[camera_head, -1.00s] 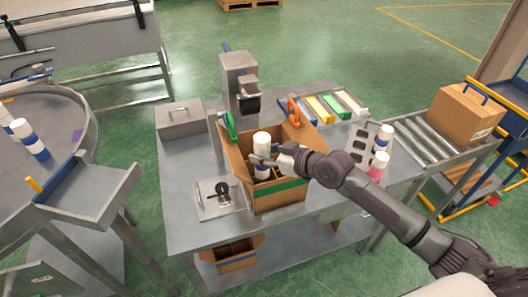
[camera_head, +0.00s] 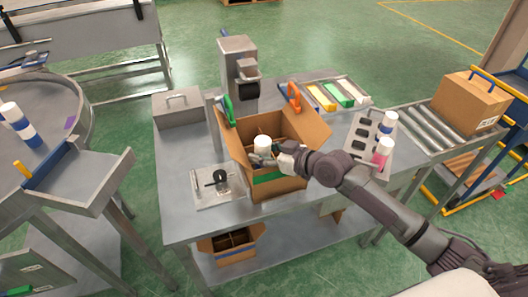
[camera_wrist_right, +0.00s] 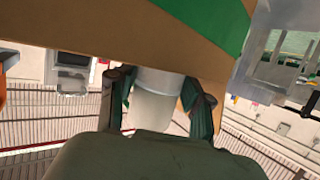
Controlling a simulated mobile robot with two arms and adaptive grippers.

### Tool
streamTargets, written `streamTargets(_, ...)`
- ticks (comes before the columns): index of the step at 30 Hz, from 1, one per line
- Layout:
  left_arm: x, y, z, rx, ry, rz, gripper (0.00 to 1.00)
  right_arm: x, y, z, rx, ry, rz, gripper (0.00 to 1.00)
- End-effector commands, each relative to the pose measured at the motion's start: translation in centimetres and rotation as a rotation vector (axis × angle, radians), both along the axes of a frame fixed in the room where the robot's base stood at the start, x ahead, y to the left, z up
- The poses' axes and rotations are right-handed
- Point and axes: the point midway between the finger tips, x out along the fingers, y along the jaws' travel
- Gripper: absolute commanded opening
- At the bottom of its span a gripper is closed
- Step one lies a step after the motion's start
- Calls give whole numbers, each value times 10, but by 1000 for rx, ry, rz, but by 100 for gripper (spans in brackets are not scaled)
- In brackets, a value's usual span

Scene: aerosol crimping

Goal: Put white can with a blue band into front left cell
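The white can (camera_head: 262,144) is upright inside the open cardboard carton (camera_head: 233,153), toward its left side. Only its upper white part shows; the blue band is hidden. My right gripper (camera_head: 262,160) reaches in from the right and is shut on the can near the top. In the right wrist view the can (camera_wrist_right: 154,105) sits between the two fingers of the gripper (camera_wrist_right: 158,100), with the carton wall (camera_wrist_right: 120,48) and its green stripe close by. The cell under the can is hidden by the front wall and my gripper. My left gripper is not in view.
A grey rack (camera_head: 361,150) right of the carton holds a blue-banded can (camera_head: 386,123) and a pink-banded can (camera_head: 382,152). Open flaps surround the carton.

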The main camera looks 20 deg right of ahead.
Motion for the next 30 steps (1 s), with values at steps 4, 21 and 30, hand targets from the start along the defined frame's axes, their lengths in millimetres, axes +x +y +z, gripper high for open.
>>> streamTargets(4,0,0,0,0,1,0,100,0,0,0,0,0,0,74)
streamTargets(21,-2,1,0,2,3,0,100,-28,-21,10,-5,4,0,74)
streamTargets(30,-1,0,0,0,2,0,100,-75,-54,32,-6,2,2,74)
